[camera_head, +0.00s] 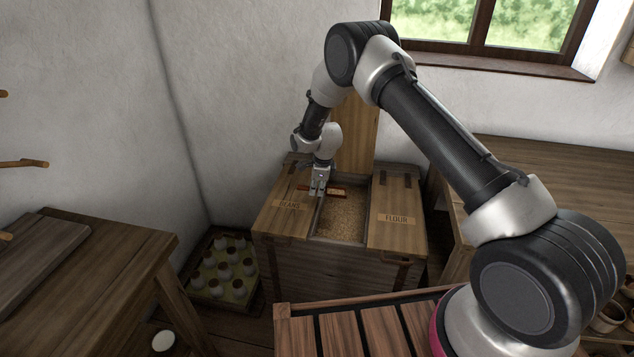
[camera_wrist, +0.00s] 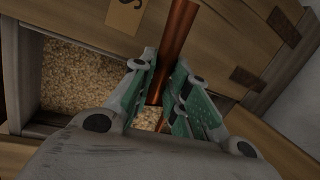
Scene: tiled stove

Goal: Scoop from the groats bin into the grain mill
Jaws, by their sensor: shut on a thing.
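A wooden chest (camera_head: 325,260) has a middle compartment, the open groats bin (camera_head: 315,225), between lids marked BEANS and FLOUR. Pale groats (camera_head: 342,219) lie in it and also show in the wrist view (camera_wrist: 80,82). My gripper (camera_head: 318,190) is over the back left part of this bin. In the wrist view my gripper (camera_wrist: 160,95) is shut on a copper-coloured scoop (camera_wrist: 178,32), its handle between the fingers. The scoop's far end is mostly hidden by the fingers, so I cannot tell whether it holds groats. I cannot make out a grain mill.
The bin's raised lid (camera_head: 357,135) stands at the back. The closed BEANS lid (camera_head: 289,204) and FLOUR lid (camera_head: 396,217) flank the opening. A wooden table (camera_head: 80,265) is at left, a crate of pale jars (camera_head: 222,268) on the floor, and a bench (camera_head: 530,180) at right.

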